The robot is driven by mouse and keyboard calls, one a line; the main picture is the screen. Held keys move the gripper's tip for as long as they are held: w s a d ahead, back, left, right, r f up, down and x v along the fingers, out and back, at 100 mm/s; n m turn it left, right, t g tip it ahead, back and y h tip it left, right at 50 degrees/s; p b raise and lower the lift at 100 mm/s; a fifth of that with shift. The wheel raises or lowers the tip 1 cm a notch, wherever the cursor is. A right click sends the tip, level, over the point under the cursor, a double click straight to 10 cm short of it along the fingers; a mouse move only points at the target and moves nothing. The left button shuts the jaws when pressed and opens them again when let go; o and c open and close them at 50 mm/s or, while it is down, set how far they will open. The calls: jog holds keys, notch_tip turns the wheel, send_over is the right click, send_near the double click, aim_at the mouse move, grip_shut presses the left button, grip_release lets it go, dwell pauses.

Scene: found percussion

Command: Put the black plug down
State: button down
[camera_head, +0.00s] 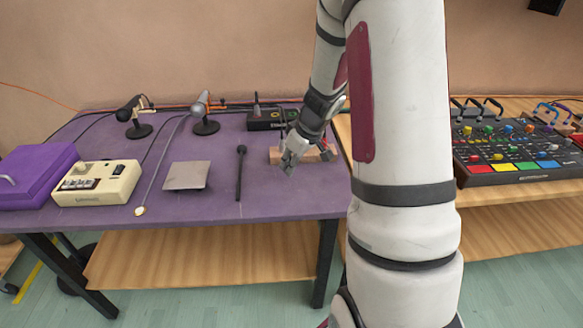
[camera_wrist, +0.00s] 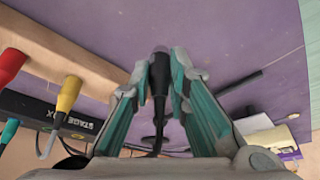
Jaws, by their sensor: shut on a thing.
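The black plug (camera_wrist: 159,75) is between my gripper's fingertips in the wrist view, with the purple table top behind it. My gripper (camera_wrist: 160,72) is shut on it. In the head view my gripper (camera_head: 289,163) is low over the right part of the purple table (camera_head: 215,205), beside a wooden block (camera_head: 277,155). The plug cannot be made out there. The block also shows at left in the wrist view (camera_wrist: 60,52), with a red plug (camera_wrist: 10,65) and a yellow plug (camera_wrist: 69,93) standing in it. Whether the black plug touches the table is unclear.
A black stick (camera_head: 240,172), a grey metal plate (camera_head: 187,175) and a cream machine (camera_head: 97,182) lie left of my gripper. A black stage box (camera_head: 268,119) and two microphones stand at the back. Bare table lies between the stick and my gripper.

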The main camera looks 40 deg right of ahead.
jog(key=shift+f, duration=0.8)
jog(key=shift+f+b, duration=0.15)
jog(key=shift+b, duration=0.2)
jog(key=c, duration=1.5)
grip_release()
jog(key=shift+c, duration=0.2)
